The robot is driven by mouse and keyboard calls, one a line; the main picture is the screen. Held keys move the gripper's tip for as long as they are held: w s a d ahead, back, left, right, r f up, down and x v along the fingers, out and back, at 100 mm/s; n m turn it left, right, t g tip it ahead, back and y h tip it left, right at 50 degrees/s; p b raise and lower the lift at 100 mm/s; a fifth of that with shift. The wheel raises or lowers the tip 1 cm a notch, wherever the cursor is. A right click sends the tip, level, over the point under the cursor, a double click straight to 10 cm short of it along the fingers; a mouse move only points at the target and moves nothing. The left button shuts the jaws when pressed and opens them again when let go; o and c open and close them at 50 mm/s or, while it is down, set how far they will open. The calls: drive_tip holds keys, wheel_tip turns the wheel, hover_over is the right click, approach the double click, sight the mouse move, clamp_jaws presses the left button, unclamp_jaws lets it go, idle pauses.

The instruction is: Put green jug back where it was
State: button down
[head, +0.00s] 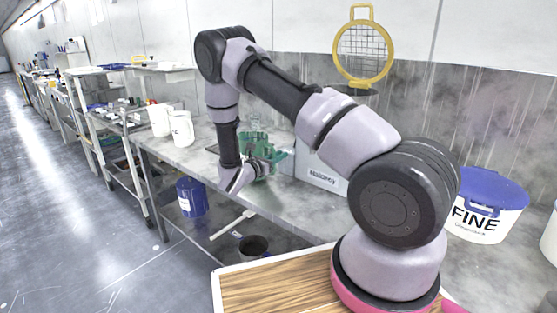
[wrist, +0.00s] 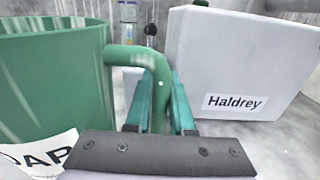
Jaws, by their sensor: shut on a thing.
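The green jug (wrist: 60,80) fills the left of the wrist view, with part of a white label reading "AP" at its lower edge. Its green handle (wrist: 143,60) runs down between the two teal fingers of my gripper (wrist: 160,100), which is shut on it. In the head view the jug (head: 252,141) shows partly, behind my gripper (head: 272,158), over the grey bench. My arm covers some of it. I cannot tell whether the jug's base touches the bench.
A white box labelled "Haldrey" (head: 320,173) stands close to the right of the jug. White tubs (head: 181,129) stand farther left on the bench (head: 185,158). A white FINE bucket with a blue lid (head: 487,207) is at right. A blue container (head: 191,197) sits below the bench.

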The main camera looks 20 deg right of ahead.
drive_tip(key=shift+f, duration=0.55)
drive_tip(key=c, duration=0.8)
unclamp_jaws()
drive_tip(key=shift+f, duration=0.1)
